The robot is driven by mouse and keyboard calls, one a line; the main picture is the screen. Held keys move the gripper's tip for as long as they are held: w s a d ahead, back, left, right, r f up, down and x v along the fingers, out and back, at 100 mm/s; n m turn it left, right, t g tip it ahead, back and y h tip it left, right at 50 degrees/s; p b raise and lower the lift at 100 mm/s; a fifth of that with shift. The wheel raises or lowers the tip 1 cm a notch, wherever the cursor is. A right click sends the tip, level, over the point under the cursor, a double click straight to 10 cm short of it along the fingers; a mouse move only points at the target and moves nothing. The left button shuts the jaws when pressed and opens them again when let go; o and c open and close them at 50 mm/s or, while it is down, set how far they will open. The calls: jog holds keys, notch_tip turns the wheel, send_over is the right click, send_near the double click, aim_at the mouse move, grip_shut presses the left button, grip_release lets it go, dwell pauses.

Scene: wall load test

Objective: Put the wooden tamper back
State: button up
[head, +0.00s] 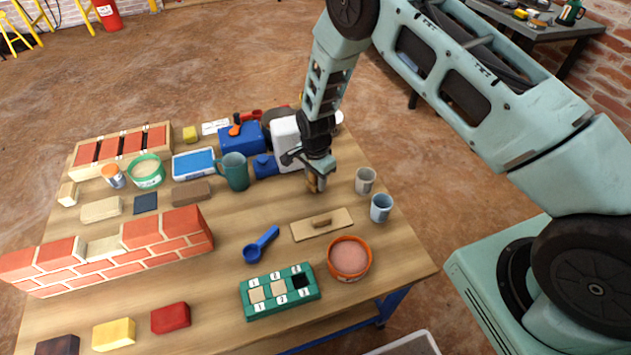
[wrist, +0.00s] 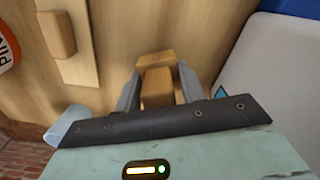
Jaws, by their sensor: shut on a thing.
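The wooden tamper (head: 316,184) is in my gripper, below the wrist on the right half of the workbench. My gripper (head: 317,174) points down and is shut on it. In the wrist view the tamper (wrist: 157,86) shows as a light wooden block between the two grey fingers (wrist: 158,92). Its lower end is mostly hidden, and I cannot tell whether it touches the bench top.
A wooden float (head: 322,224) lies in front of my gripper. Two cups (head: 365,180) (head: 381,208) stand to the right, a teal mug (head: 235,172) and white container (head: 287,144) to the left and behind. An orange tub (head: 349,259) and green numbered tray (head: 281,291) are nearer.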

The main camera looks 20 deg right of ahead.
jog(key=shift+f, duration=0.9)
jog(key=shift+f, duration=0.2)
jog(key=o, duration=1)
jog(key=shift+r, duration=0.1)
